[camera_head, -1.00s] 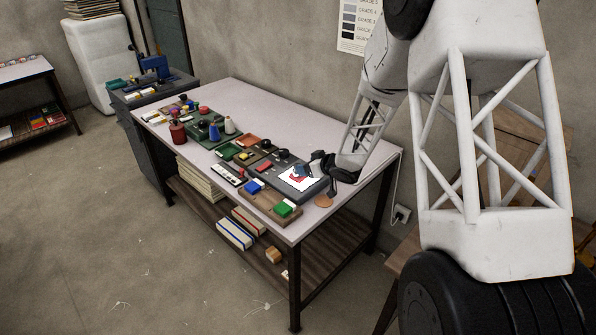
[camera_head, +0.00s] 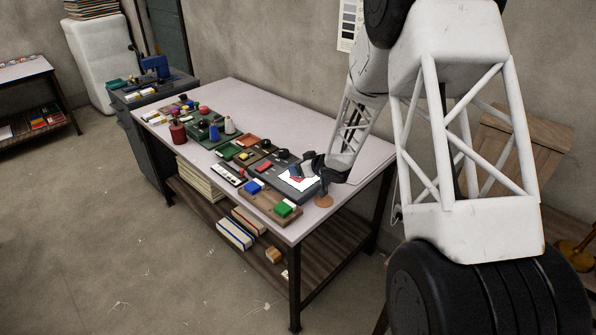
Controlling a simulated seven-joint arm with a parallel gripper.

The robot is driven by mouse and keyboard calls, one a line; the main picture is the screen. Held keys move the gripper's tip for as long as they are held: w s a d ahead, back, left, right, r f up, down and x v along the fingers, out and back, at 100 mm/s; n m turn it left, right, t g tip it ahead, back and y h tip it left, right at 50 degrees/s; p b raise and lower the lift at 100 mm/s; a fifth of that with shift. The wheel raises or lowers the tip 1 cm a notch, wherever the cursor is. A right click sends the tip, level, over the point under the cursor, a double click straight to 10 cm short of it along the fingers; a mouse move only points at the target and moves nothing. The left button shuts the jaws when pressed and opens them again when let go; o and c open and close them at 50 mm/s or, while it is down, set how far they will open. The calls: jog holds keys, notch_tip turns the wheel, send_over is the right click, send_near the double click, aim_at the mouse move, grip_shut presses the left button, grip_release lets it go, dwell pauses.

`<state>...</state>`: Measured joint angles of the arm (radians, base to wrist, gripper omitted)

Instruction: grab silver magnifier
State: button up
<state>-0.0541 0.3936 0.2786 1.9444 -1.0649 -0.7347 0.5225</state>
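My gripper (camera_head: 304,176) is low over the right end of the table (camera_head: 345,165), above a dark tray that holds a white sheet (camera_head: 297,181) with red and blue on it. Its fingers are dark and small here, and I cannot tell whether they are open or shut. I cannot make out a silver magnifier for certain; it may be too small to tell or hidden by my gripper. A brown round disc (camera_head: 323,201) lies on the table just below my gripper.
Trays with small coloured objects run along the table's front side. A red can (camera_head: 178,134) and a white cone (camera_head: 229,125) stand farther left. The table's back strip is clear.

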jog(key=shift+x, duration=0.8)
jog(key=c, duration=1)
